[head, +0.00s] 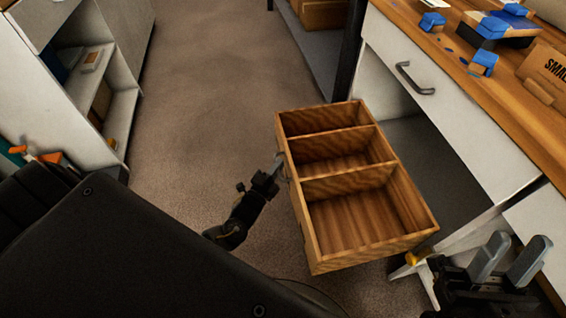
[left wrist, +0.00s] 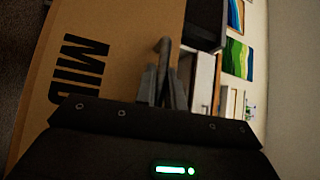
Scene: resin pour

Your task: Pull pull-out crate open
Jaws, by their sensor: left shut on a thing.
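The pull-out crate (head: 368,256) is a wooden box with three compartments, all bare inside. It stands well out from the open bay under the workbench, over the carpet. My left gripper (head: 280,163) is at the crate's left side, shut on its handle. In the left wrist view the crate's front panel (left wrist: 115,60) bears the letters "MID", and my left gripper's fingers (left wrist: 163,82) close around the dark handle (left wrist: 163,48). My right gripper (head: 512,256) is at the lower right with its two grey fingers apart and empty, near the bench.
The workbench (head: 410,28) on the right has a white drawer with a dark handle (head: 413,78) and blue items on top. A white shelf unit (head: 112,130) stands at the left.

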